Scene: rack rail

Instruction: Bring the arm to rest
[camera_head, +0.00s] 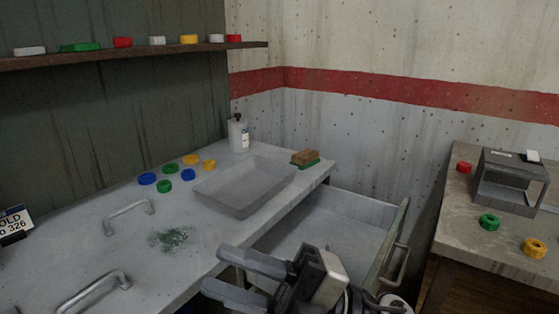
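My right gripper (213,269) shows at the bottom centre, with its arm coming in from the lower edge. Its two dark fingers point left and stand apart, with nothing between them. In the picture it overlaps the front edge of the grey worktop (130,240) and part of the open drawer (335,225). I cannot tell whether it touches either. My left gripper is not in view.
A shallow grey tray (245,207), coloured rings, a white bottle (238,136) and a brush (305,158) stand on the worktop, beside a green stain (172,238). A shelf (150,51) hangs above. A side table (465,225) stands right, holding a grey box (505,185).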

